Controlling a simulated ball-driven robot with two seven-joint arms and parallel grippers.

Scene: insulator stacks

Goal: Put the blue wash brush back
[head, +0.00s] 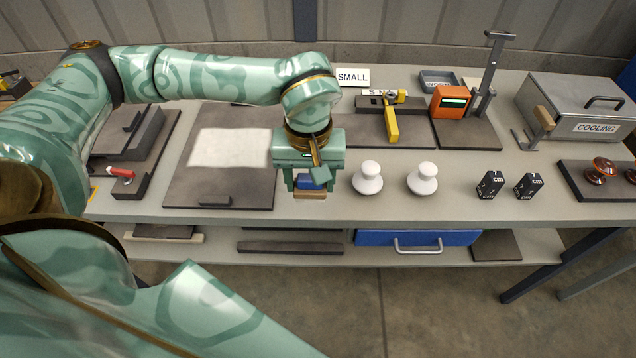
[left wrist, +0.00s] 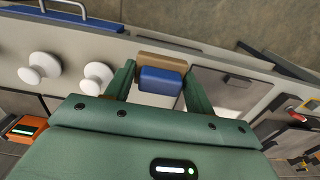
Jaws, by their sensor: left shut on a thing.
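The blue wash brush, a blue block (left wrist: 162,80) with a tan part (left wrist: 161,62), is between the two fingers of my left gripper (left wrist: 158,84) in the left wrist view. In the head view my left gripper (head: 314,184) points down near the table's front edge, shut on the brush (head: 310,182). The gripper body hides most of the brush there. I cannot tell whether the brush touches the tabletop. My right gripper is not in view.
Two white insulators (head: 367,178) (head: 422,179) stand just right of the gripper. A dark board (head: 222,182) with a white sheet (head: 230,147) lies left of it. Black boxes (head: 490,184) stand further right. A blue drawer (head: 415,239) is below the tabletop. A metal COOLING box (head: 580,105) stands back right.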

